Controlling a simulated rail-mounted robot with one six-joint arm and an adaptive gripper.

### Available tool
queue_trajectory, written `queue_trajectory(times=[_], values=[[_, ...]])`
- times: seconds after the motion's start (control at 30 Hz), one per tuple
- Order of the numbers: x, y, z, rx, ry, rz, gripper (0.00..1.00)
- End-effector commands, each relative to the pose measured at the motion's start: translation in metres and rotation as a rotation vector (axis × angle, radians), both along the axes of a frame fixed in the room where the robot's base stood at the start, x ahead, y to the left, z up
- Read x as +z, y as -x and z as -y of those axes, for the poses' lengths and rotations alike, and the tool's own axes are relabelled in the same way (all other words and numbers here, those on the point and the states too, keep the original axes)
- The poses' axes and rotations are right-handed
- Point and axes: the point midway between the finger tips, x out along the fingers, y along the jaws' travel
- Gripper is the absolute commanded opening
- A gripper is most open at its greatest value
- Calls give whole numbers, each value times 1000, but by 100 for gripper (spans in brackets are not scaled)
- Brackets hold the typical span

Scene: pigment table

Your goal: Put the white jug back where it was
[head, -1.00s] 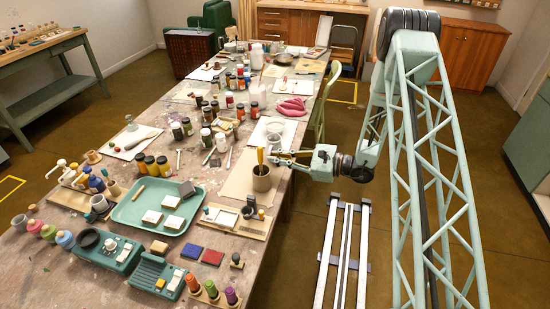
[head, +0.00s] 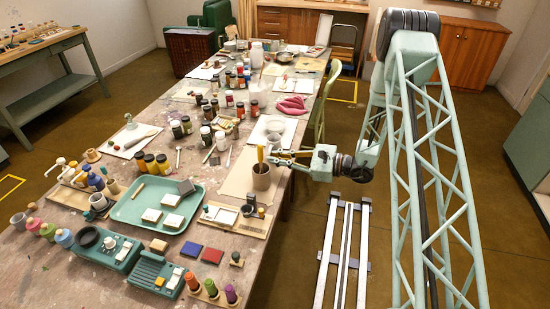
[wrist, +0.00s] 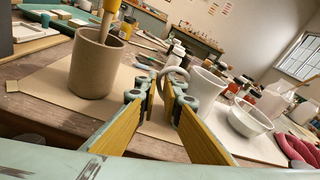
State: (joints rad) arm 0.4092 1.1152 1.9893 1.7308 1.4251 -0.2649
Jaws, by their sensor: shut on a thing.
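The white jug (wrist: 207,86) is at the centre right of the wrist view, upright, with its handle towards my fingers. My gripper (wrist: 160,90) is shut on the jug's handle. I cannot tell whether the jug's base touches the white sheet beneath. In the head view my gripper (head: 276,156) is at the table's right edge, beside a brown cup, and the jug (head: 274,136) shows small just beyond it, near a white bowl.
The brown cup (wrist: 97,64) with a brush stands close left of my fingers on brown paper. A white bowl (wrist: 250,117) stands just right of the jug. A pink cloth (head: 292,105) and several paint jars lie farther back.

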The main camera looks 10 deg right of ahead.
Motion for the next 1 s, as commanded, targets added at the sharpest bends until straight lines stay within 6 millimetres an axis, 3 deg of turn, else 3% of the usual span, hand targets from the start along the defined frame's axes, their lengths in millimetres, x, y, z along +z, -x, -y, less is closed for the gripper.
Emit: queue_trajectory(times=[0.13,0.17,0.33,0.73,1.0], values=[[-2,0,0,0,0,1,0],[-2,0,0,0,0,1,8],[-1,0,0,0,0,0,23],[-2,1,1,0,0,0,23],[0,8,13,-2,0,-1,23]])
